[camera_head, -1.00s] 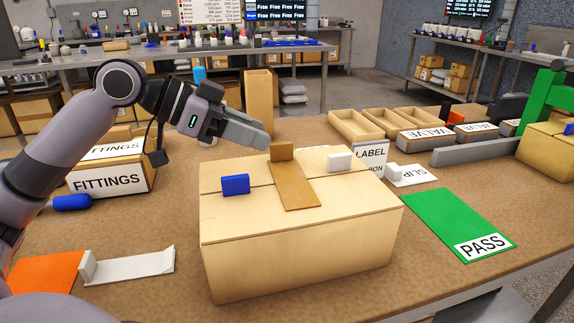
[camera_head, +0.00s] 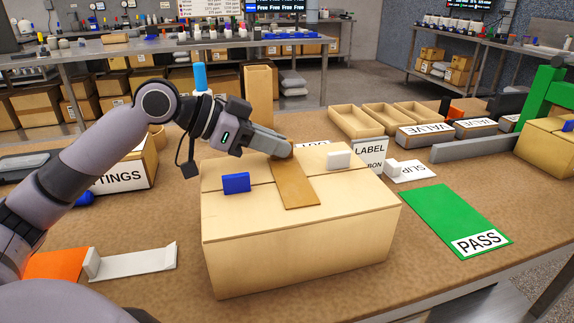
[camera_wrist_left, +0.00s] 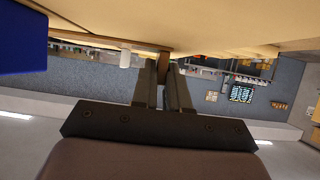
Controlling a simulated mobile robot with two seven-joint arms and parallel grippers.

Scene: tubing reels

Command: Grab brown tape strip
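The brown tape strip (camera_head: 295,190) lies over the middle of the cardboard box top (camera_head: 240,205), running from its back edge towards the front. Its raised back tab is mostly hidden in the head view by my left gripper (camera_head: 287,152), which reaches it from the left. In the left wrist view the brown tab (camera_wrist_left: 164,66) shows between the tips of my left gripper (camera_wrist_left: 164,80). The fingers are close together with a narrow gap. Whether they press on the tab I cannot tell. My right gripper is not in view.
A blue block (camera_head: 236,183) and a white block (camera_head: 339,160) stand on the box top beside the strip. A green PASS mat (camera_head: 440,218) lies right, a white strip (camera_head: 138,262) and an orange mat (camera_head: 55,264) left. Trays (camera_head: 354,122) stand behind.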

